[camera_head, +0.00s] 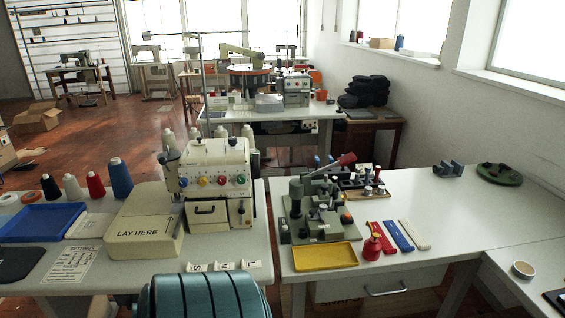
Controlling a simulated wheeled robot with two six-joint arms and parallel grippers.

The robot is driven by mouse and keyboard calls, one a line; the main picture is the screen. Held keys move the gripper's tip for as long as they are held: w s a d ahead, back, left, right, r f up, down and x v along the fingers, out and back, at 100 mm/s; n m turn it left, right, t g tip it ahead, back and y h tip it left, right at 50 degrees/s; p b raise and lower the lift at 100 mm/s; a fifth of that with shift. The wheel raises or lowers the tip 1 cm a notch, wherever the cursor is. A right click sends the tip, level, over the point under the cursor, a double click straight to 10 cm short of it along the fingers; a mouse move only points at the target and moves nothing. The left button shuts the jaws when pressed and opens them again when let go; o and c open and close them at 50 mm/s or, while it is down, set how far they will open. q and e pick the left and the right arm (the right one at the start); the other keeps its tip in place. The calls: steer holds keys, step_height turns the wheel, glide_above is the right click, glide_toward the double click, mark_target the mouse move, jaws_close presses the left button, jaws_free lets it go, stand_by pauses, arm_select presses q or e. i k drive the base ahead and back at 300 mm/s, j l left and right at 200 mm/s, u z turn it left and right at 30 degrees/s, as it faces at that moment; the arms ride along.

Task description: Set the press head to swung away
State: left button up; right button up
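A small grey-green press (317,229) stands on the right-hand white table, near its left end. A lever with a red grip (346,159) rises up and to the right above it. A dark-topped post (296,188) stands at the press's left side. The parts crowd together, so I cannot tell clearly whether the press head is over the base or swung to the side. Neither of my grippers shows in the head view, and nothing is seen touching the press.
A yellow tray (325,257) sits in front of the press. A sewing machine (216,180) stands left. The right table's middle is clear. A teal ribbed object (205,296) is at bottom.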

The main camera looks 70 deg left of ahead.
mark_target(303, 186)
steer(key=u, duration=1.8)
